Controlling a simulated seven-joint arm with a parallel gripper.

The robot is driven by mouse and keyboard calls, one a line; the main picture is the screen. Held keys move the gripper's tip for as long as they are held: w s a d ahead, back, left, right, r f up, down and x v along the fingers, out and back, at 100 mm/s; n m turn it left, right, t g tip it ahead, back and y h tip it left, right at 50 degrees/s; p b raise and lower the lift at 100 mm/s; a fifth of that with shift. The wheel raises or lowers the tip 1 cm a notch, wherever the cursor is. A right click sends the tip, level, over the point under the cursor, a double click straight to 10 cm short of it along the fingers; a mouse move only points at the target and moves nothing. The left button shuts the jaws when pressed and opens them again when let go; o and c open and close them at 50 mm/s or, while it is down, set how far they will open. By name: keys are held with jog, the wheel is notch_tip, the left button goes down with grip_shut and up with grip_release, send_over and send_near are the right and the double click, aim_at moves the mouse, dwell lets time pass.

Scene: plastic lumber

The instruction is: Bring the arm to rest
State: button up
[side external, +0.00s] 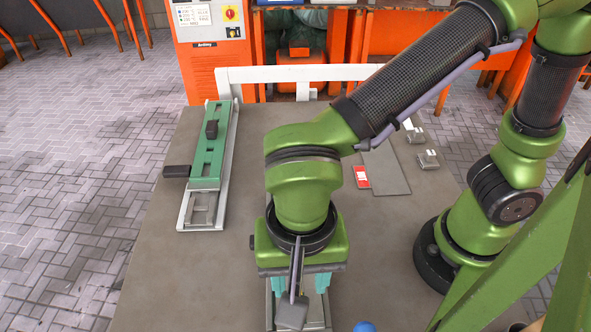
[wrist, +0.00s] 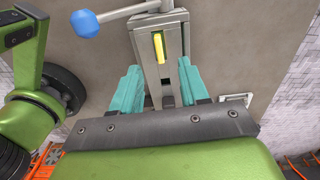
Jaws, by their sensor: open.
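My gripper (side external: 300,285) is low over the front of the grey table (side external: 150,275), pointing down. In the wrist view my gripper (wrist: 159,67) shows two teal fingers spread apart, with nothing held between them. A grey metal clamp-like device (wrist: 172,38) with a yellow piece (wrist: 158,47) lies below and between the fingers in that view. I cannot tell whether the fingers touch it. Its lever ends in a blue knob (wrist: 86,23), which also shows at the bottom edge of the side view (side external: 365,326). My wrist hides most of the device in the side view.
A grey plate (side external: 388,170), a red card (side external: 361,176) and small metal brackets (side external: 428,159) lie at the right. A white bar (side external: 290,74) runs along the back.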

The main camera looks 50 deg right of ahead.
jog(key=shift+r, duration=0.45)
jog(key=shift+f+n, duration=0.1)
jog(key=shift+n, duration=0.7)
jog(key=shift+d+f+n, duration=0.15)
jog(key=shift+d+n, duration=0.1)
jog(key=shift+n, duration=0.65)
jog(key=w+d+r+t, duration=0.2)
jog(key=d+r, duration=0.1)
jog(key=d, duration=0.5)
jog(key=w+d+r+t+y, duration=0.1)
jog(key=w+d+r+t, duration=0.1)
jog(key=d, duration=0.7)
jog(key=w+d+r+n+t+y, duration=0.1)
jog(key=w+d+r+t, duration=0.2)
jog(key=d, duration=0.6)
jog(key=shift+w+r, duration=0.55)
jog(key=shift+r, duration=0.1)
